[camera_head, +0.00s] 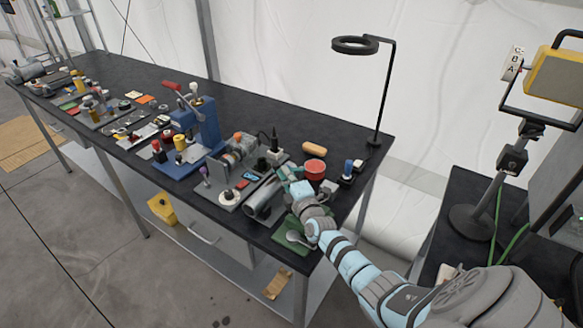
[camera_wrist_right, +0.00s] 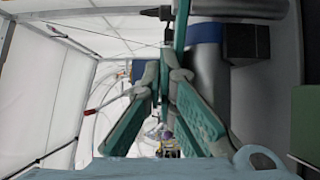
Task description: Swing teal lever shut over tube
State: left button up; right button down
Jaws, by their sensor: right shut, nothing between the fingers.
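My right gripper (camera_head: 290,180) is at the near right part of the workbench, just above the end of a grey tube (camera_head: 262,200). In the right wrist view my right gripper (camera_wrist_right: 164,100) shows its two teal-padded fingers, shut and empty. A grey tube with a blue band (camera_wrist_right: 209,70) stands close to the right of the fingers there. A narrow teal bar (camera_wrist_right: 182,28), which looks like the teal lever, runs up beside the tube near the fingers. In the head view I cannot tell the lever from the teal fingers. My left gripper is out of view.
A red bowl (camera_head: 315,169), an orange-brown block (camera_head: 314,148) and a ring lamp (camera_head: 355,45) are beyond the gripper. A green mat with a spoon (camera_head: 293,240) lies at the front edge. A blue press (camera_head: 206,122) and several small parts fill the bench to the left.

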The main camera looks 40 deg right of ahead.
aim_at(279, 167)
jog(key=shift+w+a+r+p, duration=0.25)
jog(key=shift+a+r+p, duration=0.05)
jog(key=shift+a+r, duration=0.15)
jog(key=shift+w+f+h, duration=0.15)
jog(key=shift+w+h, duration=0.05)
jog(key=shift+h, duration=0.1)
jog(key=shift+w+f, duration=0.1)
jog(key=shift+w, duration=0.45)
jog(key=shift+w+d+f+b, duration=0.1)
jog(key=shift+w+d+b, duration=0.2)
jog(key=shift+w+b, duration=0.3)
pick_arm(q)
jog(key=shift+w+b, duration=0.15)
jog(key=shift+b, duration=0.15)
pick_arm(e)
jog(key=shift+w+d, duration=0.4)
jog(key=shift+w, duration=0.15)
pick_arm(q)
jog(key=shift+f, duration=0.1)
pick_arm(e)
jog(key=shift+w, duration=0.1)
